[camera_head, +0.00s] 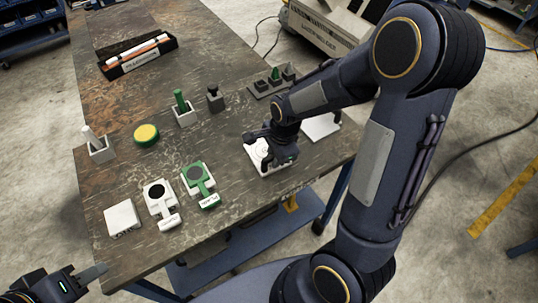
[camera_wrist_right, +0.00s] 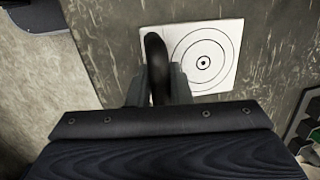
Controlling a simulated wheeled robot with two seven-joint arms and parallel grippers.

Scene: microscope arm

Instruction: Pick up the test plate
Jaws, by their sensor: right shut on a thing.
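The test plate is a flat white square with black concentric rings (camera_wrist_right: 208,58), seen in the right wrist view, where a dark rounded handle (camera_wrist_right: 157,60) stands at its left part. In the head view the white plate (camera_head: 262,155) is partly covered by my right gripper (camera_head: 272,143). The right gripper's fingers (camera_wrist_right: 160,88) are shut on the dark handle, one on each side. Whether the plate touches the table is unclear. My left gripper (camera_head: 92,273) is at the lower left, off the table's front corner; its opening cannot be made out.
Two handled devices, one white (camera_head: 160,205) and one green (camera_head: 200,186), lie left of the plate beside a white box (camera_head: 122,218). A white square (camera_head: 322,127) lies at the right edge. A yellow button (camera_head: 146,134) and upright-handled blocks (camera_head: 186,116) stand behind.

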